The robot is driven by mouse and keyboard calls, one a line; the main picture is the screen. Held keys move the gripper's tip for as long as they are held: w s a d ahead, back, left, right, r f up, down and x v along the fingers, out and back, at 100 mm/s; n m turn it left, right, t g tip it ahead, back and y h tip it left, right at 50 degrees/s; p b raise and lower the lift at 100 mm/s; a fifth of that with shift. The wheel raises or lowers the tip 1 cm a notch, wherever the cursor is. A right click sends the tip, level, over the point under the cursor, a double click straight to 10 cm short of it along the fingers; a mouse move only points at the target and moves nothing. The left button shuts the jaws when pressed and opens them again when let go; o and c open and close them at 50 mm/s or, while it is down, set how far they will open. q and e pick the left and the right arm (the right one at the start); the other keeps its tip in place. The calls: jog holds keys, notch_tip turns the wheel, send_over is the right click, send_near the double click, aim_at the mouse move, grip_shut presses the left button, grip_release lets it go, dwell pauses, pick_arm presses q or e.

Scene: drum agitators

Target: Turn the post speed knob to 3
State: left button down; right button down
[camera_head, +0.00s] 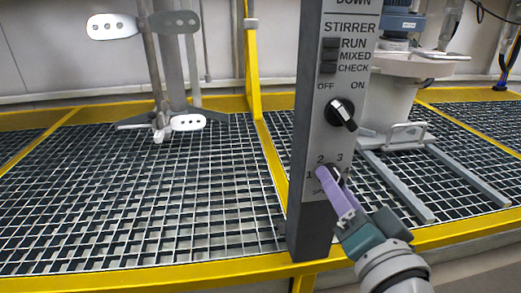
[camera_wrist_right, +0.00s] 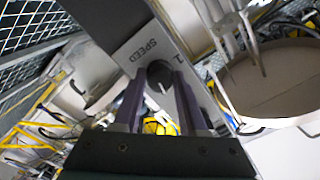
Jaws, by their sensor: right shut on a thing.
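The post (camera_head: 315,125) is a grey column with a light panel of labels. Its black speed knob (camera_wrist_right: 158,73) sits low on the panel, with the numbers 1, 2 and 3 around it in the head view. My right gripper (camera_head: 326,172) reaches up from the lower right and is shut on this knob. In the right wrist view its purple fingers (camera_wrist_right: 160,92) are on both sides of the knob. A white pointer line shows on the knob there. In the head view the fingers hide most of the knob, so I cannot tell its setting. My left gripper is not in view.
Above on the panel are a black OFF/ON knob (camera_head: 340,112) and dark stirrer buttons (camera_head: 329,55). Yellow-edged grating (camera_head: 150,200) spreads behind the post. An agitator shaft (camera_head: 155,70) stands at left, and a white machine (camera_head: 400,80) stands at right, close behind the post.

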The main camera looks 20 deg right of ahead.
jog(key=shift+m, duration=1.6)
jog(key=c, duration=0.5)
grip_release()
jog(key=p+v, duration=0.3)
jog(key=v, duration=0.7)
jog(key=shift+p, duration=0.3)
